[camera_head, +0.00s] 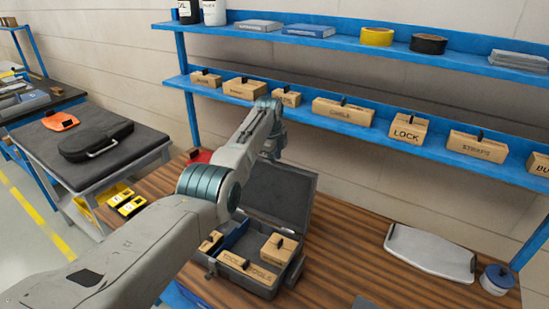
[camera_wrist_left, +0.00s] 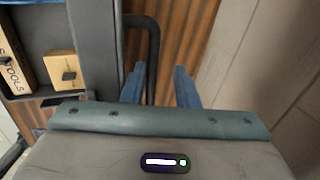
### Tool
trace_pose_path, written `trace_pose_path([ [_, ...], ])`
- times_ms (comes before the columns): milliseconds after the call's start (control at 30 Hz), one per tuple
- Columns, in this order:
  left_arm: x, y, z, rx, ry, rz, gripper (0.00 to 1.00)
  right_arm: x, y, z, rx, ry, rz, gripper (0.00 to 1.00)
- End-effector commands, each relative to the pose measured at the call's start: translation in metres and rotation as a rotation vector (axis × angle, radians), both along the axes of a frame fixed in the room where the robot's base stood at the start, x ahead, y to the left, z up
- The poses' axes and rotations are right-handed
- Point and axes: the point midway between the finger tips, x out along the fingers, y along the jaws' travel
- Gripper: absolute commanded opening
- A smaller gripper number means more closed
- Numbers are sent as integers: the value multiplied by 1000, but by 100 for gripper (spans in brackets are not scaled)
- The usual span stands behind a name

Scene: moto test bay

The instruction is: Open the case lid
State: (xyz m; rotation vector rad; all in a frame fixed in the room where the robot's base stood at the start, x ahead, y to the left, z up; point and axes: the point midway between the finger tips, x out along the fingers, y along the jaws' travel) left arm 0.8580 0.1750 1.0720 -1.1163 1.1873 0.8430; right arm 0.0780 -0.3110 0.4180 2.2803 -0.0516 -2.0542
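The grey case (camera_head: 262,287) stands on the wooden bench with its lid (camera_head: 283,194) raised at the back, so the inside shows. Wooden blocks lie in it, one marked TOOLS (camera_head: 245,268). In the left wrist view the lid (camera_wrist_left: 95,45) shows edge-on as a dark slab, with a dark curved handle (camera_wrist_left: 153,45) on its outer side. My left gripper (camera_wrist_left: 159,78) is open behind the lid, its blue fingers on either side of the lower part of the handle. In the head view my left wrist hides part of this area. My right gripper is not in view.
A blue shelf (camera_head: 360,133) with labelled wooden blocks stands behind the bench. A grey-white tray (camera_head: 432,252) and a blue-lidded pot (camera_head: 497,279) are at the right. The bench between case and tray is clear.

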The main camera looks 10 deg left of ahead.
Motion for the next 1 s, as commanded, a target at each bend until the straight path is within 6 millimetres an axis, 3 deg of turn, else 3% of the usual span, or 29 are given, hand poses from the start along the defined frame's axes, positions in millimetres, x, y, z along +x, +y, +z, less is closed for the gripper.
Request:
trace_pose_path([
  [33, -5, -3, -17, -4, 21, 0, 33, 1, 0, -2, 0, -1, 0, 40],
  [533, -6, -3, -9, -5, 16, 0, 33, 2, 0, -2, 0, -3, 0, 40],
  [733, -11, -1, 15, -5, 9, 0, 33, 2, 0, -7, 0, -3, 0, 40],
  [1000, -23, 3, 74, -1, -7, 0, 33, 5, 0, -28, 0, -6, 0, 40],
])
